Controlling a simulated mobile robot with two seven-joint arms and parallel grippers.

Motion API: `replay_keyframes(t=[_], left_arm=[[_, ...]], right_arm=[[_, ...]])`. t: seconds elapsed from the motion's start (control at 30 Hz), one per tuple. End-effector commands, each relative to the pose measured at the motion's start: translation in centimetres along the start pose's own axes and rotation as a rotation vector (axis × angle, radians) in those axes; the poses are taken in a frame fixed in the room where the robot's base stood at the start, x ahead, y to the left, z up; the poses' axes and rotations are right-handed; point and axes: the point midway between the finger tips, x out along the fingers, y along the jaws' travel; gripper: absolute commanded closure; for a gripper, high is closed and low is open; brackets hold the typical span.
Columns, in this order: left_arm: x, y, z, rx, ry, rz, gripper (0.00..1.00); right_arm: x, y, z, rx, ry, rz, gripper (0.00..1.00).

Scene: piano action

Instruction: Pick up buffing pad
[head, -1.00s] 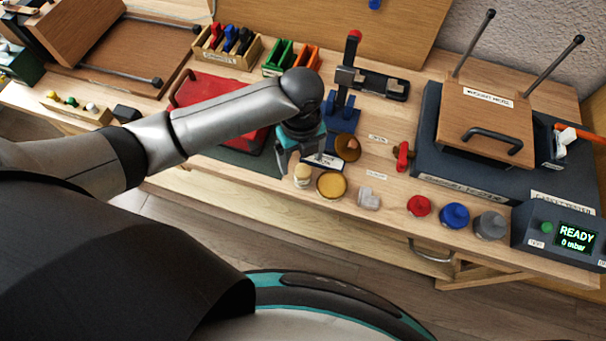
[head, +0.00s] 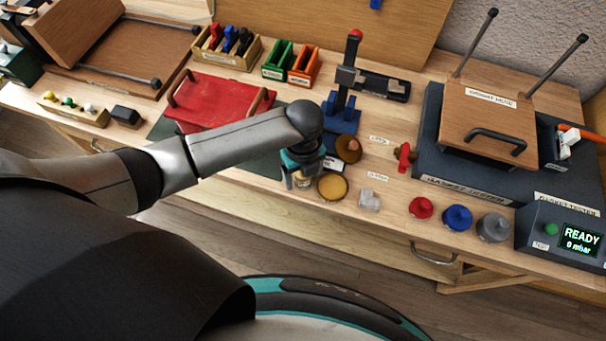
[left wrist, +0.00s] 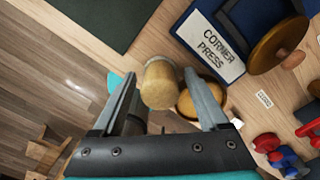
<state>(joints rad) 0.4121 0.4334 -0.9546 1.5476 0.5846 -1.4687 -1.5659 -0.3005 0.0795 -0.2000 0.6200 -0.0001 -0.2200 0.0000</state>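My left gripper (head: 301,183) is open at the bench's front edge, pointing down. In the left wrist view its two fingers (left wrist: 160,77) stand either side of a small round tan pad with a pale rim (left wrist: 160,86), which looks like the buffing pad. I cannot see either finger pressing on it. In the head view the gripper mostly hides this piece. A shallow round dish with a yellow top (head: 332,186) sits just right of it, partly behind the right finger in the wrist view (left wrist: 189,105). My right gripper is not in view.
A brown knobbed disc (head: 348,149) and the corner press (head: 341,118) stand behind. A clear block (head: 370,199) and red (head: 421,208), blue (head: 457,217) and grey (head: 493,227) knobs line the front edge to the right. A red board (head: 215,98) lies behind my arm.

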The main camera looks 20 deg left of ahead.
Motion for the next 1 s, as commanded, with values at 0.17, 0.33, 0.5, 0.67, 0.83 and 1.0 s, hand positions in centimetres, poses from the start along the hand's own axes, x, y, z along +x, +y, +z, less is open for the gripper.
replay_keyframes(t=[0.17,0.33,0.5,0.67,0.83,1.0], left_arm=[[-0.02,0.01,0.02,0.000,0.000,0.000,0.45],[-0.03,0.01,0.03,0.000,-0.001,0.000,0.64],[-0.03,0.01,0.04,0.000,-0.001,0.000,0.83],[-0.03,0.01,0.04,0.000,-0.001,0.000,1.00],[-0.04,0.01,0.04,0.000,-0.001,0.000,1.00],[-0.39,-0.01,0.06,0.000,-0.001,0.000,1.00]], right_arm=[[0.00,-0.02,0.02,0.000,0.000,0.000,0.42],[0.00,-0.02,0.02,0.000,0.000,0.000,0.42],[0.00,-0.03,0.02,0.000,0.000,0.000,0.42],[0.00,-0.02,0.02,0.000,0.000,0.000,0.42],[0.00,-0.02,0.01,0.001,0.000,0.000,0.42],[-0.10,-0.02,0.00,0.000,0.000,0.000,0.42]])
